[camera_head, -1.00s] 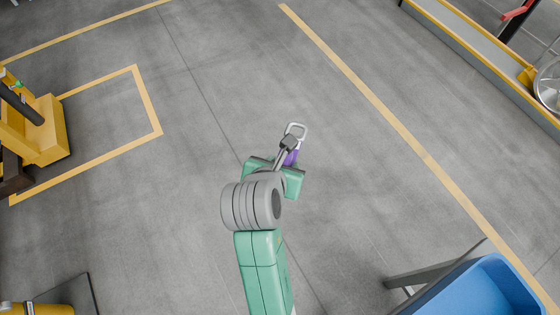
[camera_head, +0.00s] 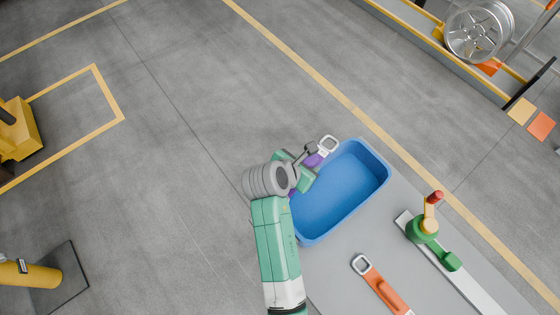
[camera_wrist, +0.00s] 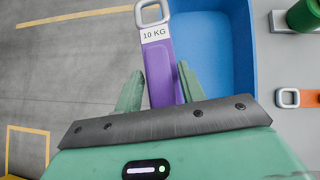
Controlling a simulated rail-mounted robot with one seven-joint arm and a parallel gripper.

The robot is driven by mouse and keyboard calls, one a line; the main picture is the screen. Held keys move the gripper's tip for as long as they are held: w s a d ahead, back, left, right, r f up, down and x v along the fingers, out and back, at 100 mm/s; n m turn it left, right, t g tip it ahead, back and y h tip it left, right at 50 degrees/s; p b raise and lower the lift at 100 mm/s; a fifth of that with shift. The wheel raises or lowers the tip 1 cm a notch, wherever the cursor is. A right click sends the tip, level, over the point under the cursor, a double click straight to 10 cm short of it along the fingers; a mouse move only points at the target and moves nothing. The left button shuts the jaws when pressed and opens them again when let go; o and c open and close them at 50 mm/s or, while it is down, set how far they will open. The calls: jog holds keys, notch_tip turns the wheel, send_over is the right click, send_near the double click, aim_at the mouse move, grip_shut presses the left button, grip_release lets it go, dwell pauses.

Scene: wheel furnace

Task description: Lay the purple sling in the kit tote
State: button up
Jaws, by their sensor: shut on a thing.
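The purple sling (camera_wrist: 158,70) is held in my gripper (camera_wrist: 158,90), whose two green fingers are shut on it in the wrist view. It carries a white "10 KG" label and a pale metal ring at its far end. In the head view the sling (camera_head: 313,160) and my gripper (camera_head: 304,170) are at the upper left edge of the blue kit tote (camera_head: 378,166). The tote is open, and what I see of its inside is empty. In the wrist view the tote (camera_wrist: 243,40) lies just right of the sling. Part of the sling is hidden by my gripper.
The tote stands on a grey table (camera_head: 345,262). An orange sling (camera_head: 384,289) with a metal ring lies on the table in front of the tote. A green, yellow and red device (camera_head: 424,230) stands on a pale rail to the right. Open floor lies left.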

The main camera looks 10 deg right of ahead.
jog(key=d+p, duration=0.1)
jog(key=d+r+m+h+p, duration=0.1)
jog(key=d+p, duration=0.1)
jog(key=shift+s+r+m+g, duration=0.15)
jog(key=shift+m+g, duration=0.15)
jog(key=shift+g, duration=0.1)
jog(key=shift+s+d+f+m, duration=0.1)
jog(key=shift+d+f+m, duration=0.2)
jog(key=shift+d+f, duration=0.25)
jog(key=shift+r+p, duration=0.15)
jog(key=shift+p, duration=0.2)
jog(key=b, duration=0.6)
send_over(313, 192)
notch_tip(313, 192, down, 13)
jog(key=shift+r, duration=0.2)
jog(key=o, duration=1.2)
